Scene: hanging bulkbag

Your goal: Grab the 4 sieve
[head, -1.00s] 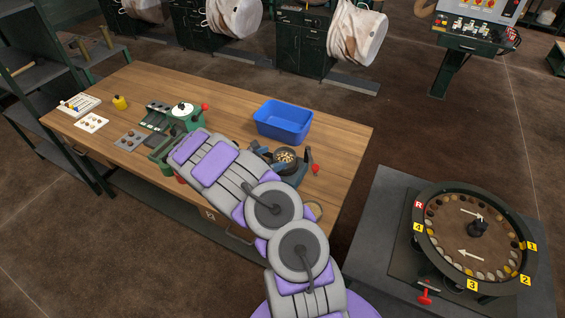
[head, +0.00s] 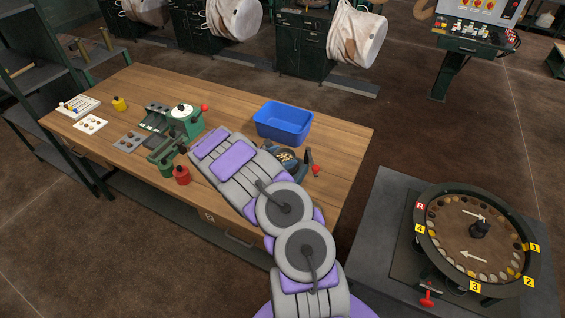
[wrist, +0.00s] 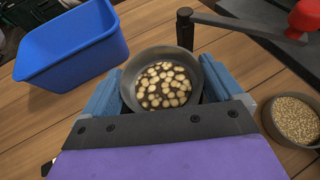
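No sieve marked 4 can be made out. A yellow label 4 (head: 420,229) is on the rim of the round carousel (head: 437,262) at right in the head view. My gripper (wrist: 165,85) shows in the wrist view with its two blue fingers spread wide. A dark round pan (wrist: 192,110) holding pale pieces lies between and below them; I cannot tell if the fingers touch it. In the head view, the pan's pale contents (head: 288,157) show on the workbench beyond my arm, which hides part of it.
A blue bin (head: 283,122) stands behind the pan on the workbench (head: 230,98). A red knob on a dark lever (wrist: 304,18) and a bowl of grain (wrist: 293,120) are right of the fingers. A green machine (head: 180,122) and a red pot (head: 182,175) stand left of my arm.

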